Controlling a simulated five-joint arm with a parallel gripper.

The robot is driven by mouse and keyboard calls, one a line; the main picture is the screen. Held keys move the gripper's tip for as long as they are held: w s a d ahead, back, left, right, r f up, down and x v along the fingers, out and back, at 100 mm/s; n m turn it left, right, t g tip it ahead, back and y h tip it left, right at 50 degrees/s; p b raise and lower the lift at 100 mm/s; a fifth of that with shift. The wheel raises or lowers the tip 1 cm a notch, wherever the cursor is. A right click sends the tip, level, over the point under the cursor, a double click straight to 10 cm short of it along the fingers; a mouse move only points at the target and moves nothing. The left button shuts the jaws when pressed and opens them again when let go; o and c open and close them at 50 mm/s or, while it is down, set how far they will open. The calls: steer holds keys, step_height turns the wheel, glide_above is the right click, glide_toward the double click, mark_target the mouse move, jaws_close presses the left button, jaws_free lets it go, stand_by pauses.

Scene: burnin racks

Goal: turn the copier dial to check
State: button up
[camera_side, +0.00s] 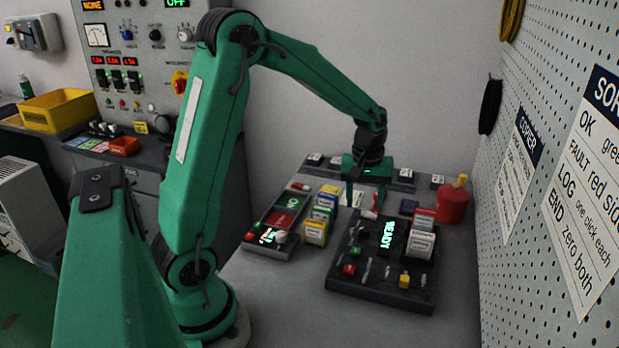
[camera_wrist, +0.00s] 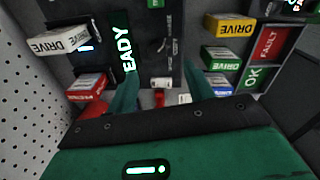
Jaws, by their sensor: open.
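The copier (camera_side: 345,268) is a dark panel on the bench with a lit READY display (camera_side: 387,236), small levers and coloured buttons. The display also shows in the wrist view (camera_wrist: 124,48). My gripper (camera_side: 363,203) points down over the far part of the panel, fingers apart and empty. In the wrist view my gripper (camera_wrist: 160,88) has a small pale cylindrical part (camera_wrist: 161,83) between its fingers, with a red piece (camera_wrist: 159,98) just below it. This may be the dial; its markings and setting cannot be read. I cannot tell whether the fingers touch it.
Labelled drive boxes stand close on both sides: a yellow one (camera_wrist: 230,25) and others at one side, a white one (camera_wrist: 60,41) and a red one at the other. A FAULT/OK tray (camera_side: 270,238) lies left, a red can (camera_side: 453,205) right. The front bench is clear.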

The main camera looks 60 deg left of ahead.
mark_target(363, 228)
steer(key=shift+f, duration=0.1)
steer(key=shift+w+d+f, duration=0.1)
steer(key=shift+f, duration=1.8)
steer(key=shift+w+d+f, duration=0.1)
steer(key=shift+f, duration=1.75)
steer(key=c, duration=1)
